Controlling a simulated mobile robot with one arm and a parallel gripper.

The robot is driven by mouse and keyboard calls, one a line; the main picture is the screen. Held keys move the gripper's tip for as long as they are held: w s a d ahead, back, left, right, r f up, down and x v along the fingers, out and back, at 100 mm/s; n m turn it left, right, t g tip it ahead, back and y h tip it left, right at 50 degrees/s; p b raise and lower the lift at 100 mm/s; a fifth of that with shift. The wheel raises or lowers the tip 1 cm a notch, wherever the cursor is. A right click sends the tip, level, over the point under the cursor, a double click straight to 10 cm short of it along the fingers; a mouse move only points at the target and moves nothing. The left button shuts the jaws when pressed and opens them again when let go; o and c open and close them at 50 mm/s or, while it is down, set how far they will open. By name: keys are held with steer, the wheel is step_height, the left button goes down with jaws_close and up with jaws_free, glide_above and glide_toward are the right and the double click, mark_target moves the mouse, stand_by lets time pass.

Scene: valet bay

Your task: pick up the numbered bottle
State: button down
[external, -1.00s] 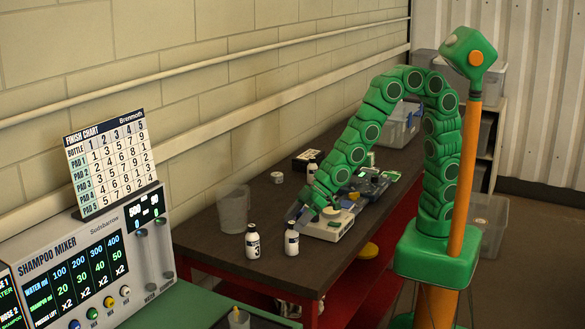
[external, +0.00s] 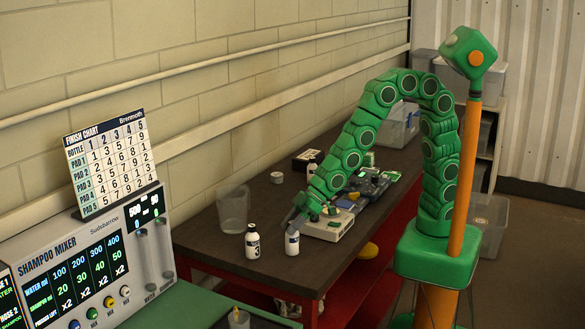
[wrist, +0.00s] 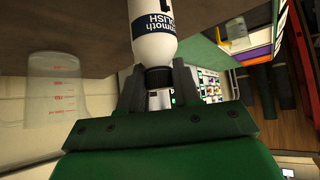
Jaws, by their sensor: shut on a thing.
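A white bottle (external: 292,243) with a dark label stands upright near the table's front left end. My gripper (external: 296,220) reaches down to its top and hides its cap. In the wrist view my gripper (wrist: 158,78) has its two fingers shut on the dark neck and cap of this bottle (wrist: 153,32). Its label reads "POLISH"; the figure above is cut off by the frame edge. A second white bottle (external: 252,242) with a dark cap and dark label stands just left of it.
A clear measuring cup (external: 233,208) stands left of the bottles, near the wall. A pale device (external: 328,228) sits just right of my gripper, with dark clutter behind it. A finish chart (external: 110,160) stands on the shampoo mixer (external: 95,262) at left.

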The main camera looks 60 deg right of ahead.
steer(key=shift+s+f, duration=0.1)
step_height(320, 180, up, 4)
steer(key=shift+f, duration=0.2)
steer(key=s+f+v, duration=0.1)
steer(key=v, duration=0.7)
steer(key=s+f+v, duration=0.1)
steer(key=s+v, duration=0.1)
steer(key=v, duration=0.6)
steer(key=shift+d, duration=0.4)
steer(key=shift+r, duration=0.15)
